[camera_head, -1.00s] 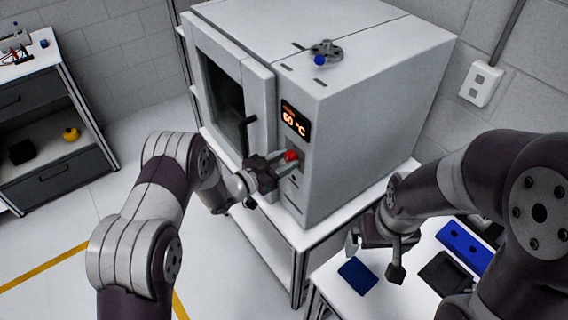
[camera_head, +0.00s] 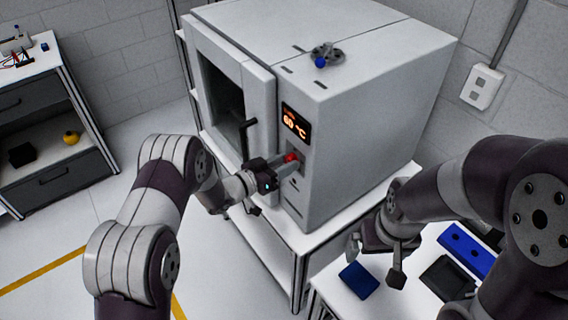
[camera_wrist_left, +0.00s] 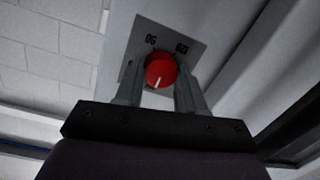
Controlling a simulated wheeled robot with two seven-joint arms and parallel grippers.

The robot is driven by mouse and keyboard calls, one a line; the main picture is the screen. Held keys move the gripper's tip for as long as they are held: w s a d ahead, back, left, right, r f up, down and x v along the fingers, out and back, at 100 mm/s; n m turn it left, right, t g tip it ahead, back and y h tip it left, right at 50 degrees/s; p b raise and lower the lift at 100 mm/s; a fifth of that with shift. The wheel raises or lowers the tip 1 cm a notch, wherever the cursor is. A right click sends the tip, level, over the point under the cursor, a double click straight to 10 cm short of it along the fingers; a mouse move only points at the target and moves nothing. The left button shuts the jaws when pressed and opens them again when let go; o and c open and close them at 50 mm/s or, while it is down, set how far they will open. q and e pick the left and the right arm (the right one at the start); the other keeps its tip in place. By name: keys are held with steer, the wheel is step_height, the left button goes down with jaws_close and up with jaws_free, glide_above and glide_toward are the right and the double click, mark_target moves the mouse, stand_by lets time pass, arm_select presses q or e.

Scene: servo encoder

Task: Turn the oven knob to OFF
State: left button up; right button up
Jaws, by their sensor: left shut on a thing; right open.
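The white oven (camera_head: 350,120) stands on a white stand, with its display (camera_head: 296,122) reading 60 °C. The red oven knob (camera_head: 291,158) is on its front panel below the display. My left gripper (camera_head: 284,162) is shut on the knob. In the left wrist view, the red knob (camera_wrist_left: 161,70) sits between the two fingers (camera_wrist_left: 160,88), and its white pointer line points down, slightly left. Number marks show on the plate (camera_wrist_left: 150,38) above the knob; other marks are hidden by the gripper. My right gripper (camera_head: 376,260) is open and empty above the table at the right.
A valve-like fitting with a blue knob (camera_head: 321,60) is on top of the oven. The oven door handle (camera_head: 246,135) is left of my left gripper. A blue block (camera_head: 358,280), a dark tray (camera_head: 447,278) and a blue bar (camera_head: 466,249) lie on the right table.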

arm_select(q)
steer(key=o, duration=1)
steer(key=shift+o, duration=0.2)
steer(key=b+v, duration=0.3)
steer(key=v, duration=0.9)
steer(key=shift+s+a, duration=0.2)
steer(key=shift+a, duration=0.1)
